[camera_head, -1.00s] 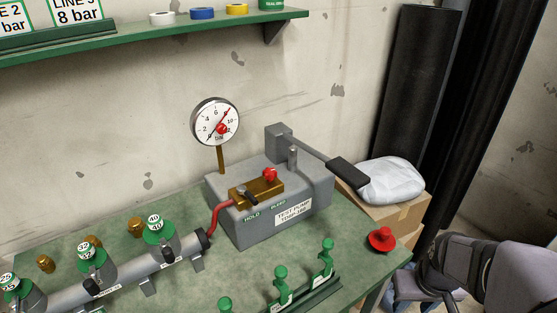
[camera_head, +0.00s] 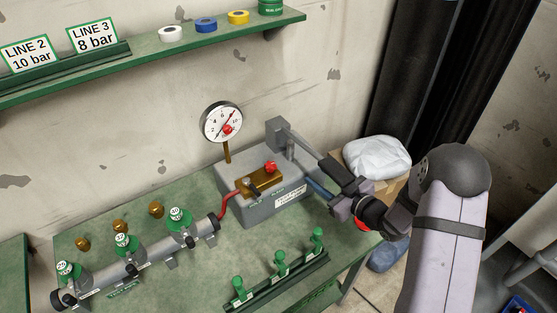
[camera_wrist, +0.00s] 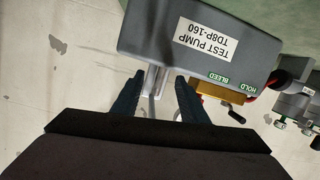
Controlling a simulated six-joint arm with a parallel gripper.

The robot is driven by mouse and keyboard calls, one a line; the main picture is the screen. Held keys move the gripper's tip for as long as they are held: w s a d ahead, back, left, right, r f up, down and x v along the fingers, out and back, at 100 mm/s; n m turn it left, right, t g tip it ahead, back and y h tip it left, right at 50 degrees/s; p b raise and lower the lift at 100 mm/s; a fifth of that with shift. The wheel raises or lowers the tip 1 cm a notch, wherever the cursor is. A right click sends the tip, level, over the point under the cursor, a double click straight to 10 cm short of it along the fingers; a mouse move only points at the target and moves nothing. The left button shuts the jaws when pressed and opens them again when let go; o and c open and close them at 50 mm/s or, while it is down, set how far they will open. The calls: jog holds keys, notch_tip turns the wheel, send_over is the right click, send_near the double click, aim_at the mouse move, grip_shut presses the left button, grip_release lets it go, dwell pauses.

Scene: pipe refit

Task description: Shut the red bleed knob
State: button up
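The red bleed knob (camera_head: 270,167) sits on a brass block (camera_head: 262,182) on top of the grey test pump (camera_head: 262,213). My gripper (camera_head: 311,190) is at the pump's right end, to the right of the knob and apart from it. In the wrist view my gripper (camera_wrist: 158,92) is open, its two dark blue fingers apart and a pale metal post (camera_wrist: 157,78) showing between them. That view shows the pump upside down with the brass block (camera_wrist: 216,98) right of the fingers.
The pump lever (camera_head: 304,150) reaches towards my gripper. A dial gauge (camera_head: 221,122) stands behind the pump. A grey pipe (camera_head: 150,257) with green-topped fittings lies left, and a green rack (camera_head: 280,283) in front. A white bag (camera_head: 377,157) lies behind my arm.

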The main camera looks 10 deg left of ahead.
aim_at(274, 167)
jog(key=s+a+r+n+g+y+p, duration=0.1)
jog(key=s+a+r+g+y, duration=0.15)
jog(key=s+a+y, duration=0.3)
jog(key=shift+h, duration=0.45)
jog(key=shift+r+p+x, duration=0.2)
jog(key=shift+p+x, duration=0.25)
jog(key=shift+x, duration=0.8)
jog(key=shift+r+p+x, duration=0.15)
jog(key=shift+p+x, duration=0.35)
jog(key=shift+x, duration=0.75)
jog(key=shift+r+p+x, duration=0.2)
jog(key=shift+p+x, duration=0.25)
jog(key=shift+x, duration=0.8)
jog(key=shift+c, duration=0.6)
jog(key=c, duration=0.7)
jog(key=shift+c, duration=0.2)
